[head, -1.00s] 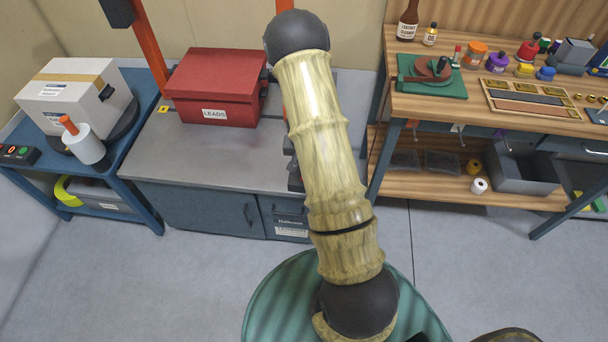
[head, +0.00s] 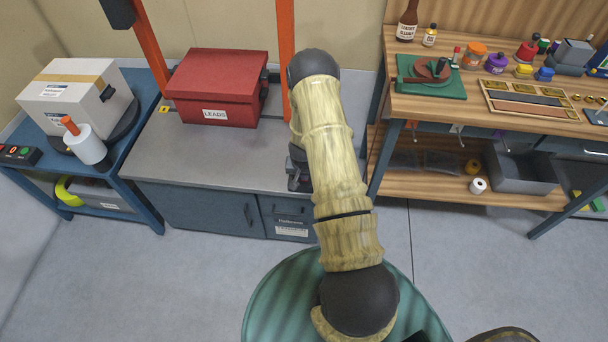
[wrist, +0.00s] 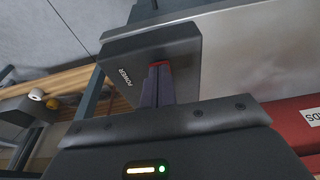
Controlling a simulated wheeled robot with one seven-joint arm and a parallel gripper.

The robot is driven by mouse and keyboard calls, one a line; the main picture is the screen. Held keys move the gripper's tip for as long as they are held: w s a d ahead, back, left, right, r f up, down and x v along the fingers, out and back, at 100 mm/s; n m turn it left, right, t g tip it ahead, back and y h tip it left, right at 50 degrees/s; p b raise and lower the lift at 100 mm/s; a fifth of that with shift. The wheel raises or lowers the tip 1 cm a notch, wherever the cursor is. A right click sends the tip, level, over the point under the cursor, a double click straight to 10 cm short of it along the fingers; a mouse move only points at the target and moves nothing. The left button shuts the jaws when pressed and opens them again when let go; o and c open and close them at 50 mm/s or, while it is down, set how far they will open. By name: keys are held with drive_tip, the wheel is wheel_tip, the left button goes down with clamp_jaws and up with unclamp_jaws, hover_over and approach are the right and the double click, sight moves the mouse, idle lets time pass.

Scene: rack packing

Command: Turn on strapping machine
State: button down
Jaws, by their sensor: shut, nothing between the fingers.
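The strapping machine is a blue-grey cabinet with a steel top (head: 225,170) and an orange arch (head: 286,55). In the wrist view a dark box marked POWER (wrist: 185,45) sits at the edge of the steel top (wrist: 250,50). My gripper (wrist: 160,70) is shut and empty, its fingertips over the face of this box. A red part (wrist: 161,63) shows right at the fingertips, mostly hidden by them. I cannot tell whether they touch it or how a switch there is set. In the head view my arm hides most of the gripper.
A red LEADS case (head: 217,88) rests on the steel top inside the arch. A wooden workbench (head: 480,100) stands close at right. The floor in front is clear.

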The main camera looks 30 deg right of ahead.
drive_tip(key=shift+s+f+b, duration=0.1)
drive_tip(key=shift+f+b, duration=0.35)
drive_tip(key=shift+b, duration=0.05)
drive_tip(key=shift+r, duration=0.2)
drive_tip(key=shift+w+d+r+p, duration=0.35)
drive_tip(key=shift+w+d+p, duration=0.1)
drive_tip(key=shift+w, duration=0.2)
drive_tip(key=shift+a+r, duration=0.1)
